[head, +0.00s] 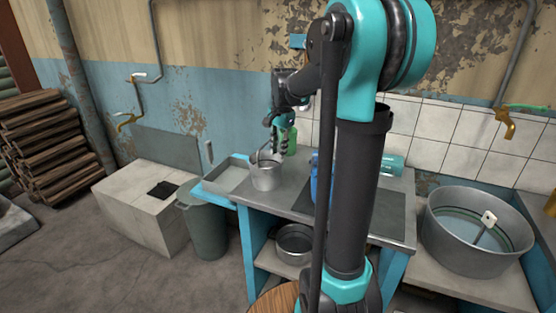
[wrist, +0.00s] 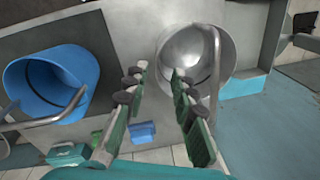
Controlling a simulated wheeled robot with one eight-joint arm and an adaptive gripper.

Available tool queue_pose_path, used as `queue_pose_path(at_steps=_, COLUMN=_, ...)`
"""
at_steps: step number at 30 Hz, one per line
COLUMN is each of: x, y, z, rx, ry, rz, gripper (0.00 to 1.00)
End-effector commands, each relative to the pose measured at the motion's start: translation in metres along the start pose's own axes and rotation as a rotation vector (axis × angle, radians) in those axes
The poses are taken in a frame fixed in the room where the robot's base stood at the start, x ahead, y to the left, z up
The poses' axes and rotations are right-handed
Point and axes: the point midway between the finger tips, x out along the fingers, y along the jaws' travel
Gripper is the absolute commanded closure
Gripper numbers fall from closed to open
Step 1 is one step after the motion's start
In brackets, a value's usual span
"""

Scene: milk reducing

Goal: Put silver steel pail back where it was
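The silver steel pail (head: 266,178) stands upright on the grey metal table (head: 288,198), near its left end. The wrist view looks down into the empty pail (wrist: 188,50), with its handle (wrist: 214,75) raised along the right side. My gripper (head: 275,149) is just above the pail in the head view. In the wrist view my gripper (wrist: 158,76) is open, with nothing between its fingers. The right finger overlaps the pail's near rim, and the left finger is outside it. I cannot tell whether any finger touches the pail.
A blue pail (wrist: 60,65) stands on the same table, partly hidden by my arm in the head view. A green bottle (head: 292,142) is behind the silver pail. A metal pot (head: 294,240) sits on the lower shelf. A large round tub (head: 470,245) is at the right.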

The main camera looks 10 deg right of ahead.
Motion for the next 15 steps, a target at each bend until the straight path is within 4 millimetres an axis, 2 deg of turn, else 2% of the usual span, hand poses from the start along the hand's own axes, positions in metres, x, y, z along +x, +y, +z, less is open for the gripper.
queue_pose_path(at_steps=2, x=-0.002, y=0.003, z=0.002, rx=-0.011, ry=0.002, rz=-0.002, gripper=0.74)
queue_pose_path(at_steps=5, x=0.004, y=0.017, z=0.010, rx=-0.075, ry=0.016, rz=-0.016, gripper=0.74)
queue_pose_path(at_steps=8, x=0.022, y=0.048, z=0.027, rx=-0.213, ry=0.046, rz=-0.041, gripper=0.74)
queue_pose_path(at_steps=15, x=0.084, y=0.148, z=0.083, rx=-0.665, ry=0.169, rz=-0.095, gripper=0.74)
